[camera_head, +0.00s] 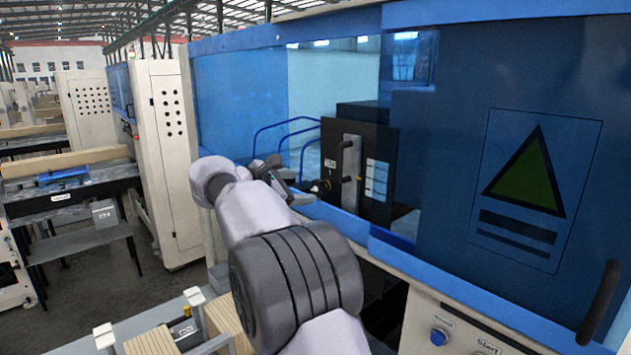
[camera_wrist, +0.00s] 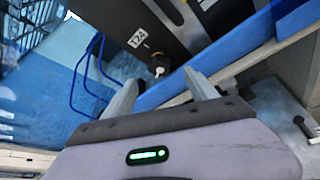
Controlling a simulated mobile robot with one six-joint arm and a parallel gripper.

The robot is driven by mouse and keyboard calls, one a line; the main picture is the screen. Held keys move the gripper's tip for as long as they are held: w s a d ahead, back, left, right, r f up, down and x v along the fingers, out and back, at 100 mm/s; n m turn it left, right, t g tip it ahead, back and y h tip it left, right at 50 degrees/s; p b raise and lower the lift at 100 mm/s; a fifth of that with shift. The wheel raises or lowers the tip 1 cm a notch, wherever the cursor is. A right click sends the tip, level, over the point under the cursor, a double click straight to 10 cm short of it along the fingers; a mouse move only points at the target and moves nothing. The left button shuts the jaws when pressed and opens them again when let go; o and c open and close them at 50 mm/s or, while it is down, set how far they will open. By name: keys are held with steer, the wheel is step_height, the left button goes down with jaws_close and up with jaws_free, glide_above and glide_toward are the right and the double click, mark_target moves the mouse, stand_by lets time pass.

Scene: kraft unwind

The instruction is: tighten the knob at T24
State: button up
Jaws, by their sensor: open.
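The knob (camera_wrist: 158,64) is small and dark with a pale tip, on a dark panel just below the T24 label (camera_wrist: 137,38) in the wrist view. In the head view the knob (camera_head: 318,186) sits low on the front of a black box (camera_head: 347,125) inside the blue machine. My gripper (camera_wrist: 160,88) is open and empty. Its two fingers point toward the panel, and the knob shows between and beyond their tips, apart from them. In the head view my gripper (camera_head: 292,180) is just left of the knob, partly hidden by my arm.
A metal plate with a black handle (camera_head: 347,158) is beside the knob. Blue tubes (camera_head: 287,128) loop to the left. A blue sill (camera_head: 375,237) runs below the opening, and a blue door (camera_head: 500,120) with a green triangle covers the right side.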

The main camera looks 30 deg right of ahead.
mark_target(317, 187)
steer(key=p+x, duration=0.1)
steer(key=x, duration=0.6)
steer(key=shift+w+d, duration=0.1)
steer(key=shift+w, duration=0.1)
steer(key=shift+w+d+f+p, duration=0.15)
steer(key=shift+d+p, duration=0.25)
steer(key=shift+d, duration=0.2)
steer(key=shift+w+d+f, duration=0.3)
steer(key=shift+w+d, duration=0.05)
steer(key=shift+d, duration=0.2)
steer(key=shift+s+a, duration=0.15)
steer(key=shift+c, duration=0.9)
steer(key=c, duration=1.2)
steer(key=b, duration=0.3)
steer(key=shift+f+m+t, duration=0.3)
steer(key=shift+m, duration=0.1)
steer(key=shift+r, duration=0.3)
steer(key=o, duration=1.4)
